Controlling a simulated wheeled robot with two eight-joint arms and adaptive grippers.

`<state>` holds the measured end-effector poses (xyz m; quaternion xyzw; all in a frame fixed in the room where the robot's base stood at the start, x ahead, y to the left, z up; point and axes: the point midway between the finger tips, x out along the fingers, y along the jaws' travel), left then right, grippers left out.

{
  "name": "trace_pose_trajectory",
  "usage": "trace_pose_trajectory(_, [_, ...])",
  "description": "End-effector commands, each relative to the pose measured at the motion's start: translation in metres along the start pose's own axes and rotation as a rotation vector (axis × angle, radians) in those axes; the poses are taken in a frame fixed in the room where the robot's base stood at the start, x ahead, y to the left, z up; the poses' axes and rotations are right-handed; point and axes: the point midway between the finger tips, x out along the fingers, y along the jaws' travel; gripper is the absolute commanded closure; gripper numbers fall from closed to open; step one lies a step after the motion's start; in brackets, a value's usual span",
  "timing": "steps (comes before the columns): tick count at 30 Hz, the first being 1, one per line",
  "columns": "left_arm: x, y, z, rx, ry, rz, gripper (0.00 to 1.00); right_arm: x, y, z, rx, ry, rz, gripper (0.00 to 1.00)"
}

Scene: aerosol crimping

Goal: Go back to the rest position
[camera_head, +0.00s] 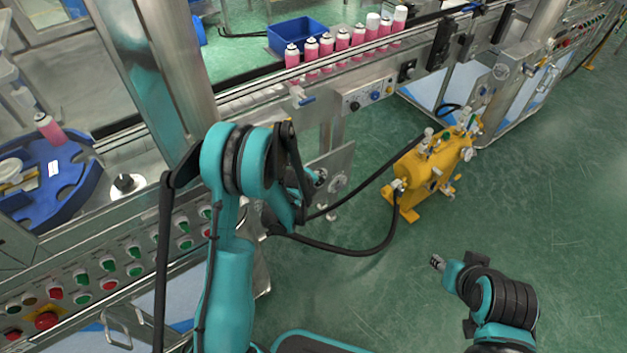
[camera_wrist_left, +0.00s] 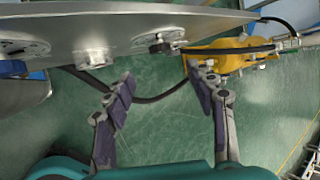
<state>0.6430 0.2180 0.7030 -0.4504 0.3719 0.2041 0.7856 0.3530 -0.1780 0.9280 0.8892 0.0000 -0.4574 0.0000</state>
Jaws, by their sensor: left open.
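My left arm rises through the middle of the head view and bends down at the front of the steel line. Its wrist is near a steel plate (camera_head: 339,164) with round fittings; the arm mostly hides the fingers there. In the left wrist view my left gripper (camera_wrist_left: 159,80) has its two fingers spread, with nothing between them but the green floor behind. The plate (camera_wrist_left: 125,30) lies just beyond the fingertips. My right arm is at the lower right, over open floor, and its small gripper end (camera_head: 437,262) points left; its finger opening is too small to judge.
Pink cans (camera_head: 343,40) stand in a row on the conveyor, near a blue bin (camera_head: 297,31). A blue tray (camera_head: 82,190) and a button panel (camera_head: 110,267) are at left. A yellow machine (camera_head: 434,168) with black hoses stands on the floor. The floor at right is clear.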

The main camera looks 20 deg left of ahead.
Motion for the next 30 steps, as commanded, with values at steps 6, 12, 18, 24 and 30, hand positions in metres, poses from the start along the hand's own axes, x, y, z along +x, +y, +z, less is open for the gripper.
trace_pose_trajectory(6, [0.000, 0.000, 0.000, 0.000, 0.000, 0.000, 0.44, 0.000, 0.000, 0.000, 0.000, 0.000, 0.000, 0.60])
trace_pose_trajectory(12, [-0.025, -0.012, 0.003, -0.109, 0.002, 0.003, 0.44, 0.000, 0.000, 0.000, 0.000, 0.000, 0.000, 0.60])
trace_pose_trajectory(18, [-0.102, -0.036, 0.005, -0.465, 0.005, 0.018, 0.44, 0.000, 0.000, 0.000, 0.000, 0.000, 0.000, 0.60])
trace_pose_trajectory(24, [-0.183, -0.043, -0.004, -0.865, 0.001, 0.033, 0.44, 0.000, 0.000, 0.000, 0.000, 0.000, 0.000, 0.60])
trace_pose_trajectory(30, [-0.256, -0.029, -0.023, -1.267, -0.011, 0.049, 0.44, 0.000, 0.000, 0.000, 0.000, 0.000, 0.000, 0.60])
